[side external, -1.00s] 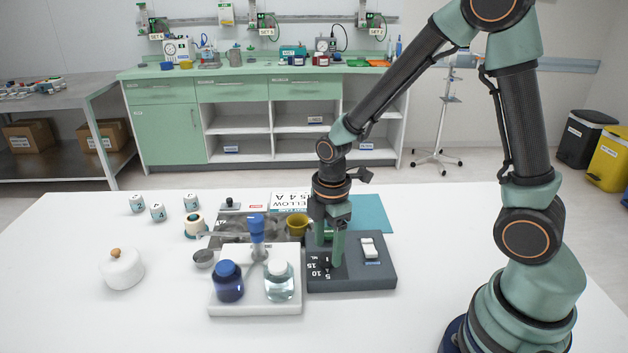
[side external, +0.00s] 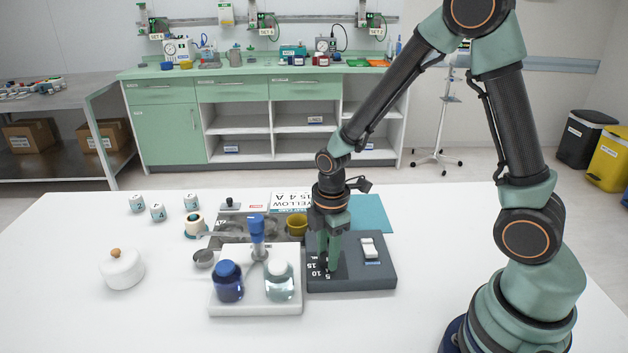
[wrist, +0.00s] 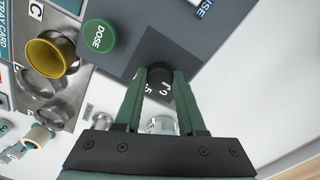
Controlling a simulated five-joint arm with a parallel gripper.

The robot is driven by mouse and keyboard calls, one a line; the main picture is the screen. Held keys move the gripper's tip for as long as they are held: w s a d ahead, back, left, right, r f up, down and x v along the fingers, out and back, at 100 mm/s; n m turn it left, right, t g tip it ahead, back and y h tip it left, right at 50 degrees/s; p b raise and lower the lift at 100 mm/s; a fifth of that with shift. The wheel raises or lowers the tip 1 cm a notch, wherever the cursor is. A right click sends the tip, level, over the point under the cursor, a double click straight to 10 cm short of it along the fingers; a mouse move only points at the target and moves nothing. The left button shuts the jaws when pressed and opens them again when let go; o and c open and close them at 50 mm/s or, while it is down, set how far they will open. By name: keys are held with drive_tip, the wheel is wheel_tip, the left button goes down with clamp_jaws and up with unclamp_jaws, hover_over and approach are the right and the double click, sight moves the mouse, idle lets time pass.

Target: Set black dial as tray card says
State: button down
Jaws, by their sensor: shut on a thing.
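My gripper (side external: 328,266) points down at the dark grey console (side external: 375,280), its green fingers close together at the black dial. In the wrist view, my gripper (wrist: 160,80) is shut on the black dial (wrist: 160,73), which shows between the fingertips. White scale marks (side external: 316,267) reading 5, 10 and 15 lie beside the dial. The fingers hide most of the dial, and I cannot tell its setting. The tray card (side external: 287,202) stands behind the tray. It shows "YELLOW" and what looks like "15 4 A"; my arm is close to its right end.
The console has a white rocker switch (side external: 369,247) and a green DOSE button (wrist: 99,36). A white stand with a blue bottle (side external: 228,284) and a clear bottle (side external: 279,284) is close left. A yellow cup (side external: 297,225) sits on the tray.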

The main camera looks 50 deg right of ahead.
drive_tip(key=shift+m, duration=0.3)
drive_tip(key=m, duration=0.3)
drive_tip(key=shift+m, duration=0.4)
drive_tip(key=m, duration=0.4)
drive_tip(key=shift+a+m, duration=0.1)
drive_tip(key=shift+m, duration=0.2)
drive_tip(key=m, duration=0.8)
drive_tip(key=shift+a, duration=0.1)
drive_tip(key=shift+m, duration=0.5)
drive_tip(key=c, duration=0.5)
unclamp_jaws()
drive_tip(key=shift+r, duration=0.15)
